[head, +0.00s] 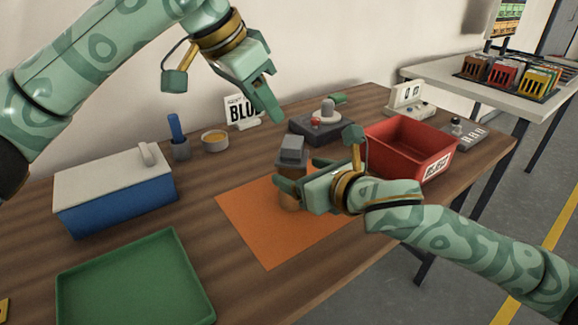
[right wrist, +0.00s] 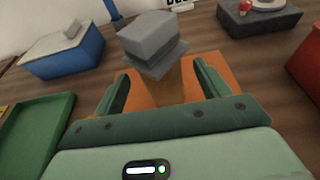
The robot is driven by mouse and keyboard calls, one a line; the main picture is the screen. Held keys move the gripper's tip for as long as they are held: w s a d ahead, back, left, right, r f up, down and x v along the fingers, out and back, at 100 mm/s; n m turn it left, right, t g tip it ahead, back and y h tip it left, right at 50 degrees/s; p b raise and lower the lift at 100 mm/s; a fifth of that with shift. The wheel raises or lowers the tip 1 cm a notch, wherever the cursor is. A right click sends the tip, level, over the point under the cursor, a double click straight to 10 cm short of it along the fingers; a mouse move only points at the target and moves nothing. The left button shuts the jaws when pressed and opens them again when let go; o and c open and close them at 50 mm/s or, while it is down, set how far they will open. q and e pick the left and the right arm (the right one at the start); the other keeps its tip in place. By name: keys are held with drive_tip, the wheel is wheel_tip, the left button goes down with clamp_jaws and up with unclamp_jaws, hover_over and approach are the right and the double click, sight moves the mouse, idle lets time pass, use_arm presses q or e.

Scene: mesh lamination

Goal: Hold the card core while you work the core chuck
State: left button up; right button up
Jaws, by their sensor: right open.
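The card core (right wrist: 158,90) is a brown upright tube on the orange mat (head: 262,240). The core chuck (head: 291,152) is a grey block sitting on top of the core; in the right wrist view the chuck (right wrist: 152,42) hides the core's upper end. My right gripper (head: 304,177) is open, low over the mat, with its fingers on either side of the core. The right wrist view shows a gap between each finger and the core. My left gripper (head: 268,92) hangs empty above and left of the chuck, its fingers apart.
A blue box with a pale lid (head: 115,192) and a green tray (head: 135,282) stand at left. A red bin (head: 410,150) stands right, behind my right arm. A dark device (head: 318,128) with a red button and a cup (head: 215,140) are behind.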

sight(287, 166)
drive_tip(key=x, duration=0.5)
drive_tip(key=shift+w+a, duration=0.15)
drive_tip(key=shift+w, duration=0.05)
drive_tip(key=c, duration=1.5)
drive_tip(key=shift+o, duration=0.2)
